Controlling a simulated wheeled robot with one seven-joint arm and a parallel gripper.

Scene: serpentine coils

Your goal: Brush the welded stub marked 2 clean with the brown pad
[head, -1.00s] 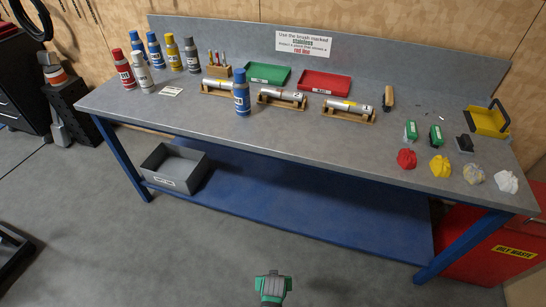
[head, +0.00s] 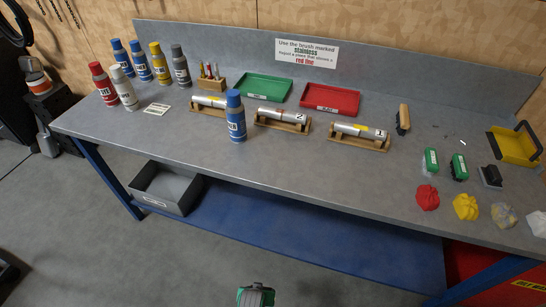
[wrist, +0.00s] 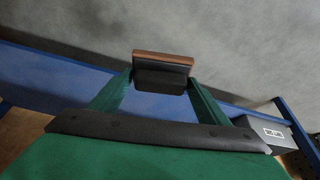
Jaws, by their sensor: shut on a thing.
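The welded stub marked 2 (head: 279,115) is a silver cylinder lying in a wooden cradle (head: 283,126) mid-bench. A faint reddish patch may show near its middle, too small to be sure. A blue spray can (head: 236,118) stands just left of it. In the wrist view, my gripper (wrist: 160,78) is shut on the brown pad (wrist: 163,58), a dark block with a brown layer on top. In the head view only a green part of my gripper (head: 256,296) shows at the bottom edge, in front of and apart from the bench; the pad is hidden there.
A stub marked 1 (head: 350,130) lies to the right and another stub (head: 206,101) to the left, partly behind the can. Green (head: 252,98) and red (head: 307,109) trays sit behind. Brushes, rags and a yellow holder (head: 516,146) are at right. The front bench strip is clear.

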